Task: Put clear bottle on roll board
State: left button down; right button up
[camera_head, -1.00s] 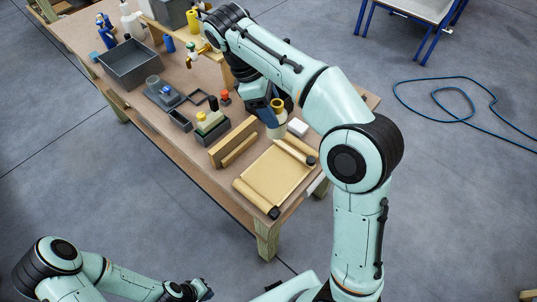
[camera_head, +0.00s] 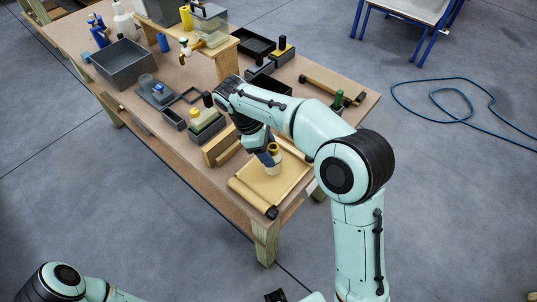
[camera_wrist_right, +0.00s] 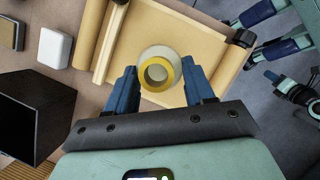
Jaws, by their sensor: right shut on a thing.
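The clear bottle (camera_head: 275,164) with a yellow cap is upright between the fingers of my right gripper (camera_head: 267,157), which is shut on it. In the right wrist view the yellow cap ring of the bottle (camera_wrist_right: 157,73) shows between the two blue fingers (camera_wrist_right: 158,90). The roll board (camera_head: 258,188) is a tan sheet with rolled ends near the table's front right corner. It also fills the upper middle of the right wrist view (camera_wrist_right: 207,45). The bottle is over the board; I cannot tell whether its base touches it. My left gripper is out of the frame.
A wooden piece (camera_head: 220,146) stands along the board's left side. A grey bin (camera_head: 126,68), a small tray with a yellow-capped bottle (camera_head: 203,117) and a wooden riser (camera_head: 224,54) stand farther back. A white box (camera_wrist_right: 55,47) lies beside the board.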

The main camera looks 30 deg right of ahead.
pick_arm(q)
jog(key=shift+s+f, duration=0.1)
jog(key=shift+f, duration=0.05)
pick_arm(e)
jog(key=shift+f, duration=0.75)
jog(key=shift+f, duration=0.25)
jog(key=o, duration=1.1)
jog(key=shift+o, duration=0.2)
jog(key=shift+a+r, duration=0.1)
jog(key=shift+r, duration=0.4)
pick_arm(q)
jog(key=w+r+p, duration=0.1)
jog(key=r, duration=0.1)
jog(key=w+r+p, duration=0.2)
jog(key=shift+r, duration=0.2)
pick_arm(e)
jog(key=v, duration=1.1)
jog(key=shift+r, duration=0.25)
